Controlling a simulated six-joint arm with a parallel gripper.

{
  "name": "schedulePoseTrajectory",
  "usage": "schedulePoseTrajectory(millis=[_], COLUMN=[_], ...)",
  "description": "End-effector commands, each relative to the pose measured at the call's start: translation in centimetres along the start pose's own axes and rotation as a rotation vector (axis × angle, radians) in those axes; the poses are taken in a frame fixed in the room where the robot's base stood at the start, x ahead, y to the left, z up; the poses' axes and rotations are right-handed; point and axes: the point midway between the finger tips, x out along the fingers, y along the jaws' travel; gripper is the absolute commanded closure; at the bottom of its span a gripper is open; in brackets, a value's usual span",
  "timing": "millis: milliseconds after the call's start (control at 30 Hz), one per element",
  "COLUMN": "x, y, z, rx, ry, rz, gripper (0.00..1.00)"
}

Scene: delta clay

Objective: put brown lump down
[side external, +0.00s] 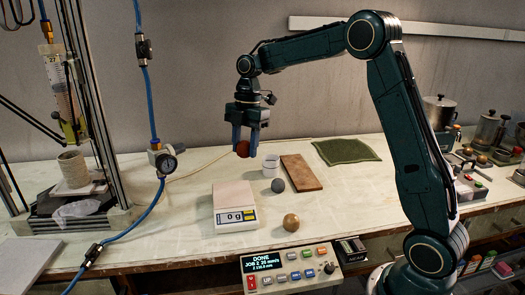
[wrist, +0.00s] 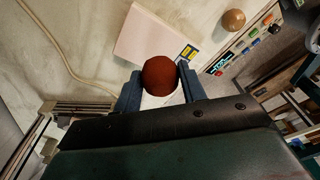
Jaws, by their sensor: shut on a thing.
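The brown lump (side external: 243,149) is a reddish-brown ball held in the air between the blue fingers of my gripper (side external: 244,146), above the table and behind the scale. In the wrist view the brown lump (wrist: 160,75) sits between the two fingertips of my gripper (wrist: 160,85), which is shut on it. The scale (side external: 234,203) has a pale pink top and its display reads 0 g. The scale also shows in the wrist view (wrist: 148,35), beyond the lump. Nothing rests on its top.
A grey ball (side external: 278,185) and a tan ball (side external: 291,222) lie right of the scale. A control box (side external: 290,268) is in front; a printer frame (side external: 75,190) stands left.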

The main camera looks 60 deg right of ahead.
Motion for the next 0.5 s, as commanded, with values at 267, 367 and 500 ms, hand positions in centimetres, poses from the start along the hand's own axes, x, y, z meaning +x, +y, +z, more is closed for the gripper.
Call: schedulePoseTrajectory(millis=[267,367,500], x=[-3.3,-4.1,-4.8], y=[-5.7,-7.6,-9.5], z=[3.0,3.7,4.3], rx=[0.004,0.003,0.001], ry=[-0.001,-0.001,-0.001], rz=[0.003,0.003,0.003], gripper=[0.87,0.87,0.87])
